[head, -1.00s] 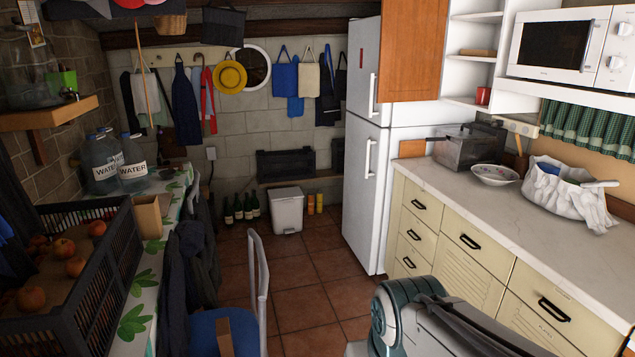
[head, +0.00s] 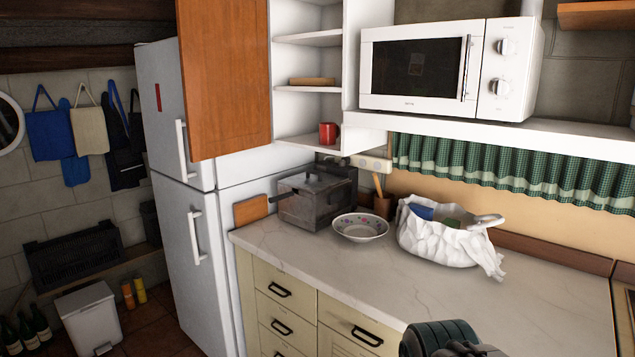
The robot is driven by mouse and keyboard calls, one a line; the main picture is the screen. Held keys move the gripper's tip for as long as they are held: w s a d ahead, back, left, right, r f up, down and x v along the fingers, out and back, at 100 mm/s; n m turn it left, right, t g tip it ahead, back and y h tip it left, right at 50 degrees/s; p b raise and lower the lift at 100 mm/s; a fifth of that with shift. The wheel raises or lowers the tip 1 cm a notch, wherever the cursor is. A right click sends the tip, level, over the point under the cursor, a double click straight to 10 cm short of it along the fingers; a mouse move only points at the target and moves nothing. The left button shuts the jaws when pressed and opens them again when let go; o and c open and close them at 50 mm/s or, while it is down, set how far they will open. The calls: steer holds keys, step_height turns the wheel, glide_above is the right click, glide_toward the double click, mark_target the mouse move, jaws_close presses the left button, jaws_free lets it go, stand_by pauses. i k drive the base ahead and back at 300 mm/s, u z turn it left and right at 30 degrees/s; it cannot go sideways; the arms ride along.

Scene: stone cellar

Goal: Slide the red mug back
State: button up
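The red mug (head: 328,133) stands upright on the lowest shelf of the white open cupboard (head: 307,65), near the shelf's front. Its handle side is too small to tell surely. The orange-brown cupboard door (head: 223,78) stands open to the left of the shelves. Part of my arm shows at the bottom edge of the head view, low and in front of the counter drawers. My gripper is not in the picture.
A white microwave (head: 447,62) sits on a shelf to the right of the cupboard. Below, the counter (head: 400,275) holds a grey metal box (head: 314,202), a floral bowl (head: 360,228) and a white cloth bag (head: 436,240). The counter's front right is clear.

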mark_target(328, 132)
steer(key=u, duration=1.3)
steer(key=i, duration=2.6)
steer(key=z, duration=2.5)
steer(key=i, duration=0.5)
steer(key=u, duration=0.1)
